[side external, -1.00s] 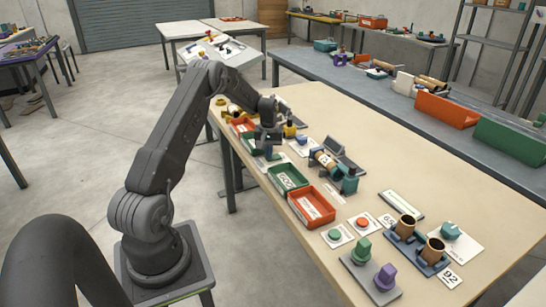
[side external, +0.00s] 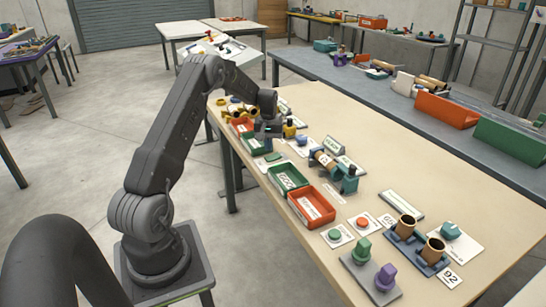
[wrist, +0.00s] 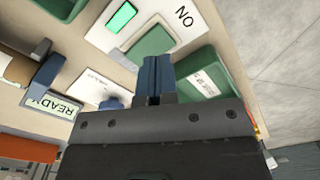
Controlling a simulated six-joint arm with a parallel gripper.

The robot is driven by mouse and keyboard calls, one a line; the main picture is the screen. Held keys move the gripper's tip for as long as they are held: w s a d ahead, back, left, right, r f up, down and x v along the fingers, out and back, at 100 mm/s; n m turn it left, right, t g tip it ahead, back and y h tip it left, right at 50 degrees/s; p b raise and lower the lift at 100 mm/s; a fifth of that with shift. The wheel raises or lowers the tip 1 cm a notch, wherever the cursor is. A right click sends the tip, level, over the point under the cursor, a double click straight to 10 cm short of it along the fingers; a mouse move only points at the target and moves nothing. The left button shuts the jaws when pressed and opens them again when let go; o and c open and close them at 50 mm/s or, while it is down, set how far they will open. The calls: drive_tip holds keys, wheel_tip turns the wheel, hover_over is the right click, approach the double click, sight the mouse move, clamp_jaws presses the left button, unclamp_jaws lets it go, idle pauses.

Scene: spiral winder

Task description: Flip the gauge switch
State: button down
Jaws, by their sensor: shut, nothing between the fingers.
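A switch-like green block (wrist: 150,42) lies in the wrist view on a white card whose letters appear as "NO" from this angle. A bright green lit face (wrist: 122,17) shows beside it. I cannot tell for certain that this is the gauge switch. My gripper (wrist: 157,75) is shut and empty, with its dark blue fingertips just below the block in the picture; I cannot tell if they touch. In the side view my gripper (side external: 268,134) is low over the table's near edge, beside the green trays. A small sign (side external: 333,145) stands behind the roll; in the wrist view it reads "READY" (wrist: 52,106).
A green tray (wrist: 200,75) is right of my fingers in the wrist view. In the side view, an orange tray (side external: 312,206) and a teal stand (side external: 348,181) with a roll are nearer the camera. The right of the table (side external: 450,170) is largely clear.

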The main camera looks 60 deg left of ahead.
sight(269, 158)
drive_tip(key=shift+r, duration=1.8)
drive_tip(key=shift+d+r, duration=0.1)
drive_tip(key=s+d+r+m+t+y, duration=0.1)
drive_tip(key=d+r+m, duration=0.2)
drive_tip(key=d+r, duration=0.7)
drive_tip(key=s+d+r+m+t, duration=0.1)
drive_tip(key=s+d+r+m, duration=0.15)
drive_tip(key=d+r, duration=0.75)
drive_tip(key=s+d+f+m+t+h, duration=0.1)
drive_tip(key=s+d+m+t, duration=0.2)
drive_tip(key=s+d, duration=1.5)
drive_tip(key=d+m, duration=0.1)
drive_tip(key=m, duration=0.2)
drive_tip(key=shift+d+t, duration=0.3)
drive_tip(key=shift+d, duration=0.05)
